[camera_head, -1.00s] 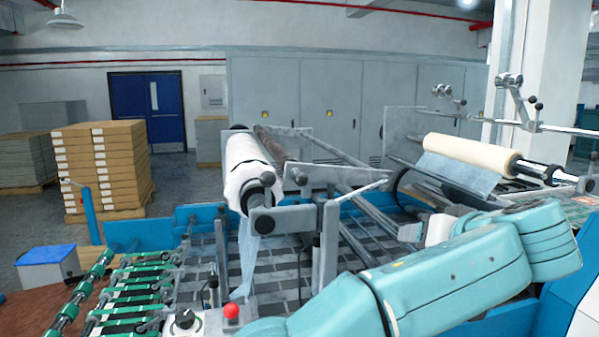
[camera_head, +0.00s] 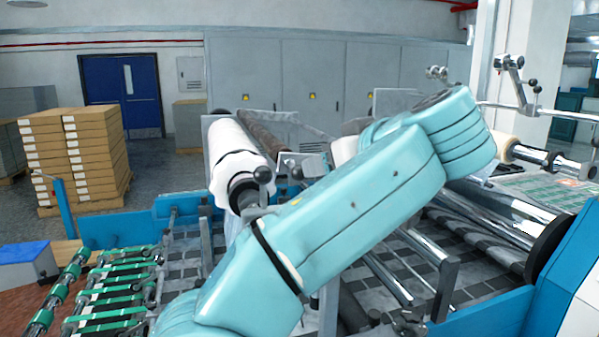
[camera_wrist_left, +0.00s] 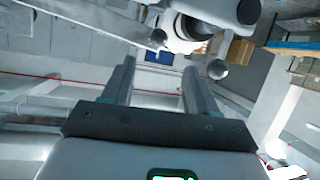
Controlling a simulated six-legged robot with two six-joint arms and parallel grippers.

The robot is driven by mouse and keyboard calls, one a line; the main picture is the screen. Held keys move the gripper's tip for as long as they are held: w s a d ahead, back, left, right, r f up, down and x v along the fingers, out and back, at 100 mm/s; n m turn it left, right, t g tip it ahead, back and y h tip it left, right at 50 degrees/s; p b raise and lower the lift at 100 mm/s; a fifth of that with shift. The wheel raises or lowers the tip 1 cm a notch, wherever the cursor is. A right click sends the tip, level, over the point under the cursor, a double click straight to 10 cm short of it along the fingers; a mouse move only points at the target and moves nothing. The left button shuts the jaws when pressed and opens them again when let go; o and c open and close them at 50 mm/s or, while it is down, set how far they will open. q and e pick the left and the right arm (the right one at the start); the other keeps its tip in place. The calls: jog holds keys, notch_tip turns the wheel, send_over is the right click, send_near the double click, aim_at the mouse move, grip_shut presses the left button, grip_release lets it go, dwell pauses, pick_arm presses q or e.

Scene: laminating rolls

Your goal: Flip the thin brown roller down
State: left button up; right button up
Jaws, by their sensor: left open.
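The thin brown roller (camera_head: 268,138) lies just right of the thick white roll (camera_head: 232,155) on the machine in the head view. It slants away from me, and its near end is partly hidden by brackets and my arm. My left arm crosses the middle of the head view and hides its own gripper there. In the left wrist view my left gripper (camera_wrist_left: 158,68) is open, with nothing between its fingers. A round knob (camera_wrist_left: 217,69) and a white roll end (camera_wrist_left: 187,30) show beyond the fingertips. I cannot make out the brown roller there. My right gripper is not in view.
Metal brackets with a dark knob (camera_head: 262,175) stand at the white roll's near end. A cream roll (camera_head: 503,147) and chrome rollers (camera_head: 505,212) lie to the right. Green-banded rods (camera_head: 110,300) are at lower left. Stacked boxes (camera_head: 75,160) stand on the floor behind.

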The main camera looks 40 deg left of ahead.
aim_at(301, 171)
pick_arm(q)
jog(key=x, duration=1)
jog(key=shift+w+a+p, duration=0.1)
jog(key=shift+p, duration=0.3)
jog(key=shift+w+a+f, duration=0.2)
jog(key=shift+w, duration=0.05)
jog(key=shift+s+a, duration=0.1)
jog(key=shift+s, duration=0.05)
jog(key=shift+c, duration=0.3)
